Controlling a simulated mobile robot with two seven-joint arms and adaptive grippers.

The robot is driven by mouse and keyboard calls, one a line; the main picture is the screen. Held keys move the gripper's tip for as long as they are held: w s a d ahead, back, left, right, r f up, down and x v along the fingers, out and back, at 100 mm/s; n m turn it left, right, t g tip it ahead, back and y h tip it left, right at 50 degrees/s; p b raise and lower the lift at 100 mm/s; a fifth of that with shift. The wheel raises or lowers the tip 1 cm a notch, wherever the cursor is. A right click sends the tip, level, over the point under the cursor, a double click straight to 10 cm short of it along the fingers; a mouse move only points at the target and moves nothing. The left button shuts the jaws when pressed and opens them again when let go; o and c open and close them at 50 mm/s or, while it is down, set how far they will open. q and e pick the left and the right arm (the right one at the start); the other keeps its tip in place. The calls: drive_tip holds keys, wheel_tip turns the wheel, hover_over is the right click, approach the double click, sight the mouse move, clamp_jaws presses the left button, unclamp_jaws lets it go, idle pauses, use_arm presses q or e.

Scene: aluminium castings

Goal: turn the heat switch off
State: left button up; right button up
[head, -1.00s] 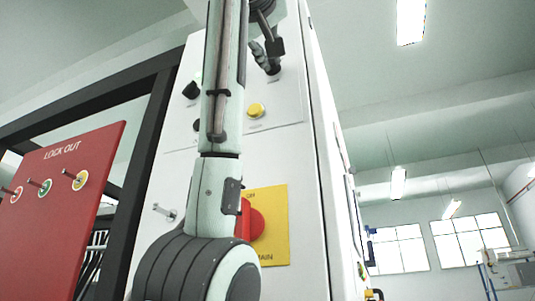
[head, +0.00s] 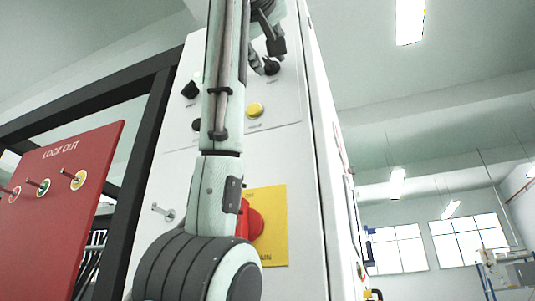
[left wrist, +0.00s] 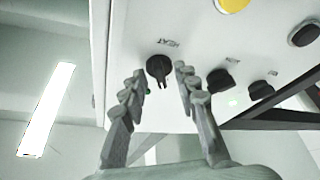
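The heat switch is a black rotary knob (left wrist: 158,68) with the label HEAT beside it on the white panel. It also shows in the head view (head: 272,68), high on the panel. In the left wrist view its grip bar points towards my gripper, slightly tilted. My left gripper (left wrist: 160,75) is open, with one finger to each side of the knob and gaps visible between. In the head view my left gripper (head: 265,52) is at the panel's top right, partly hidden by its own arm. My right gripper is not in view.
Other black knobs (left wrist: 221,80) and a yellow button (head: 256,110) sit on the same panel. Below is a red main switch (head: 256,224) on a yellow plate. A red lock-out board (head: 60,215) stands at left beside a black frame (head: 150,150).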

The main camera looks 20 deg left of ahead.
use_arm(q)
drive_tip(key=v, duration=1.2)
drive_tip(key=shift+f, duration=0.1)
